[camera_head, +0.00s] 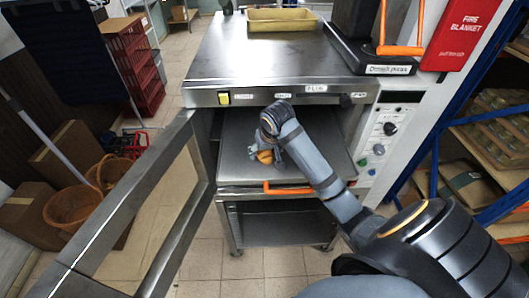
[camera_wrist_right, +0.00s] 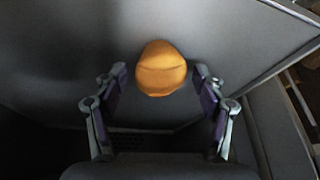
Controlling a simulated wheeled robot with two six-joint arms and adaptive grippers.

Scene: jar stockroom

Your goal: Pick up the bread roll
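The bread roll (camera_head: 265,156) is small, round and orange-brown. It sits on the grey metal surface inside the oven (camera_head: 213,98), whose door (camera_head: 150,215) stands open to the left. In the right wrist view the roll (camera_wrist_right: 161,69) shows whole, ahead of and between my fingers. My right gripper (camera_head: 262,158) reaches into the oven over the roll and partly hides it in the head view. In the wrist view my right gripper (camera_wrist_right: 160,82) is open, with a gap between each finger and the roll. My left gripper is not in view.
An orange handle (camera_head: 288,190) runs along the front of the oven's shelf. A tan tray (camera_head: 282,20) and a dark press with orange handles (camera_head: 400,50) stand on top. A blue shelf rack is at the right; baskets and red crates (camera_head: 130,60) are at the left.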

